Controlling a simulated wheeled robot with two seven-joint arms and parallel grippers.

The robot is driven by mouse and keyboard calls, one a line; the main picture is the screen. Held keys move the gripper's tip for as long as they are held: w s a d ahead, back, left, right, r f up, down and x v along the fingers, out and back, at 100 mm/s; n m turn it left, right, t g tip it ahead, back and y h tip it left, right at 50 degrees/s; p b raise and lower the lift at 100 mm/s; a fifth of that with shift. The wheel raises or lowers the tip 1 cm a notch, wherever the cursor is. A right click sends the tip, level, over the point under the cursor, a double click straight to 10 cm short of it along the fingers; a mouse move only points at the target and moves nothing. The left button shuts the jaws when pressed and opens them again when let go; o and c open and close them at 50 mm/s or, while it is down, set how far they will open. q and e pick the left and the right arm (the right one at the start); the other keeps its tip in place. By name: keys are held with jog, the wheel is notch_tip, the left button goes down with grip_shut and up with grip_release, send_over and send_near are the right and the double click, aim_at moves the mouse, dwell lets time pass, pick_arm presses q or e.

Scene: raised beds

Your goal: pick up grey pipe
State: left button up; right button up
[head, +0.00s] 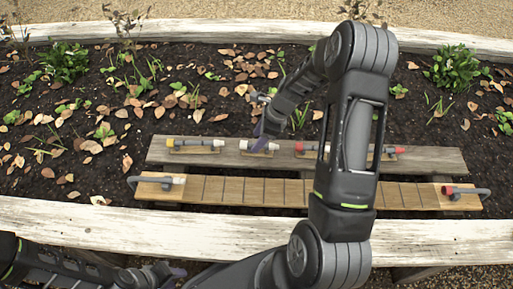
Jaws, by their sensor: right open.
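Several short grey pipes lie along the rear grey plank: one with yellow and white ends (195,143), one with white parts (270,147) and red-ended ones (389,152). A bent grey pipe with a white end (150,181) lies on the left end of the front plank. Another bent one with a red end (470,191) lies at the right end. My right gripper (259,132) is open and points down at the white-parted pipe, partly covering it; contact cannot be told. My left gripper (176,273) is low at the bottom left, away from the pipes; its jaw opening is unclear.
The front slatted plank (235,190) and rear plank (430,163) lie over dark soil with dry leaves and green plants (65,62). A pale timber edge (120,222) runs along the front of the bed. My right arm hides part of both planks.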

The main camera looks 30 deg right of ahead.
aim_at(253, 144)
jog(key=b+x, duration=0.1)
jog(key=x, duration=0.3)
jog(key=shift+w+a+f, duration=0.1)
jog(key=shift+f, duration=0.1)
dwell(0.3)
grip_shut()
dwell(0.5)
